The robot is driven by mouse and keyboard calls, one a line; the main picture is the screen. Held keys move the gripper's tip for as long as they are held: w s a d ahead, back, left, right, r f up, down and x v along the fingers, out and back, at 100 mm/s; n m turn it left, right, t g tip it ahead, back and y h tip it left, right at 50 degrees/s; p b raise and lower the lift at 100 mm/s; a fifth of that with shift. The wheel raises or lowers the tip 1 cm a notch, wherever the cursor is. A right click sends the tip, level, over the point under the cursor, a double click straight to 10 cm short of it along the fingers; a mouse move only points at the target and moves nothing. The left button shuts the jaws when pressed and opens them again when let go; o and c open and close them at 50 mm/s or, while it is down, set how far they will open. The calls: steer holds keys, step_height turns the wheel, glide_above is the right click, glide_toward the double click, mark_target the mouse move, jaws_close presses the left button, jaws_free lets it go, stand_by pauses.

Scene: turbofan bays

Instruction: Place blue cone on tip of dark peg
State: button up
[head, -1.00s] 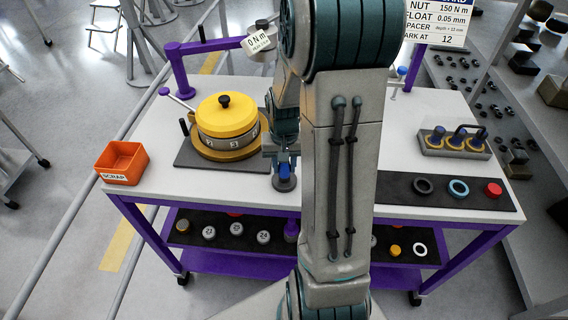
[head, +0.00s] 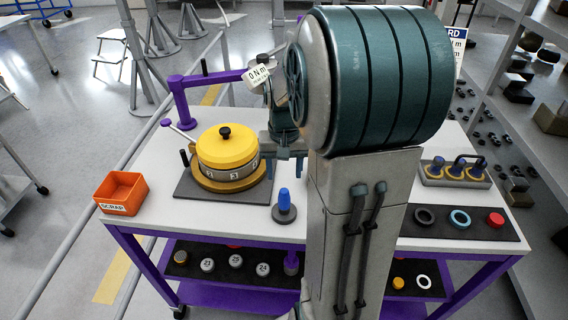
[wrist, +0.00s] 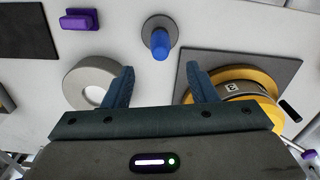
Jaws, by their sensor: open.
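The blue cone (head: 284,196) stands upright on top of the dark peg (head: 284,214), whose round base rests on the bench right of the yellow-lidded drum. In the wrist view the blue cone (wrist: 160,45) shows over the peg's round grey base (wrist: 152,24). My gripper (wrist: 160,69) is open and empty, its two blue fingers apart and clear of the cone. The cone lies just beyond the gap between the fingertips in that view. The cone hides most of the peg's shaft.
A purple arm (head: 178,98) rises behind. At right are a dark strip with rings and a red cap (head: 495,220), and a holder (head: 455,180).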

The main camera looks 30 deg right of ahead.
steer(key=s+a+r+n+t, duration=0.3)
steer(key=s+a+r+n, duration=0.2)
steer(key=s+a, duration=0.7)
steer(key=shift+s+r, duration=0.4)
steer(key=shift+r, duration=0.15)
